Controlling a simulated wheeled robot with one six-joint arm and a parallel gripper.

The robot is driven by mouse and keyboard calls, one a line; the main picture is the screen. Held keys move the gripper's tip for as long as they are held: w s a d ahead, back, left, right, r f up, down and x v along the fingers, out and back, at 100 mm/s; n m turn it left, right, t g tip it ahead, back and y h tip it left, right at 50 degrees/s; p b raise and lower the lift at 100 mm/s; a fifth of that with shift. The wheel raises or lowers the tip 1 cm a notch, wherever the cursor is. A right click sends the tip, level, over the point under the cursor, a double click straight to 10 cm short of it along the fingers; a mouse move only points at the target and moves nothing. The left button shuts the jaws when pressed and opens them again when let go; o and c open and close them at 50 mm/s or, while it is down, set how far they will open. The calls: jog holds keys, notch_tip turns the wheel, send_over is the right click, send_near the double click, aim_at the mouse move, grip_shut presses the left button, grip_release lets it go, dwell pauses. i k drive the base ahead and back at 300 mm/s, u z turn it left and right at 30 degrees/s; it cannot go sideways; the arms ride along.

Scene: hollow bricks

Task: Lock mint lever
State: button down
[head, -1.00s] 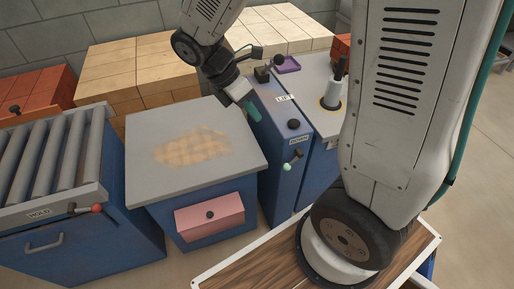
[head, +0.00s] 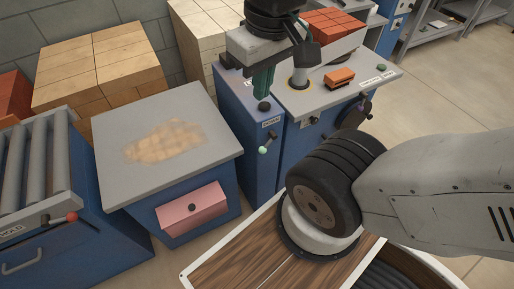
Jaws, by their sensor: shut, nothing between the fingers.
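The mint lever (head: 263,150) is a short lever with a pale green ball end on the front of a narrow blue cabinet (head: 235,125). It sticks out and tilts down to the left, below a small label. My gripper (head: 263,94) points down above the cabinet's top, with its teal fingers shut and empty. The fingertips are close above a black knob (head: 264,106) on the cabinet top; I cannot tell if they touch it. The gripper is above the lever and apart from it.
A grey-topped blue table (head: 205,110) with a pink drawer (head: 192,207) stands to the left. A roller stand with a red-ended lever (head: 70,216) is at far left. The station at right bears an orange brick (head: 340,77). Brick stacks stand behind.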

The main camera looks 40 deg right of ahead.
aim_at(262, 149)
jog(key=u, duration=1.35)
jog(key=k, duration=1.05)
jog(key=z, duration=1.15)
jog(key=i, duration=0.5)
